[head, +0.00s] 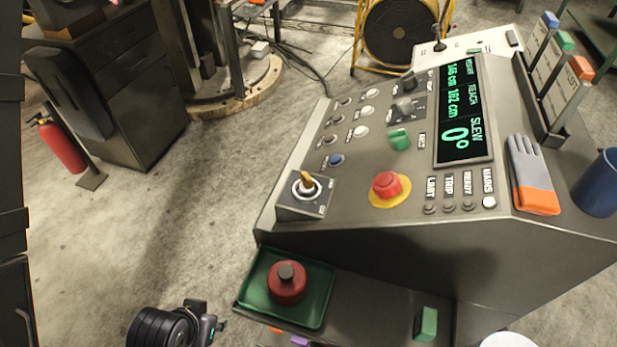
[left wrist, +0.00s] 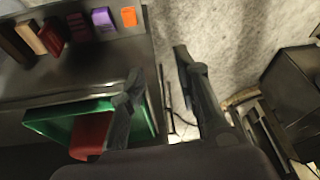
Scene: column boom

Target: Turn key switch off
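The key switch (head: 306,186) sits on a small dark box at the console's near left corner. A yellow key stands in its pale round ring, its upper end leaning slightly left in the head view. The labels beside it are too small to read. My left gripper (head: 210,323) is low at the bottom of the head view, left of the green tray and well apart from the switch. In the left wrist view its two black fingers (left wrist: 157,72) are spread with nothing between them. The key switch does not show there. My right gripper is in neither view.
A red mushroom button (head: 387,184) and a green knob (head: 399,139) stand on the console right of the switch. Below, a green tray (head: 322,306) holds a red round object (head: 287,287). A glove (head: 531,172) lies at right. Open floor lies left of the console.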

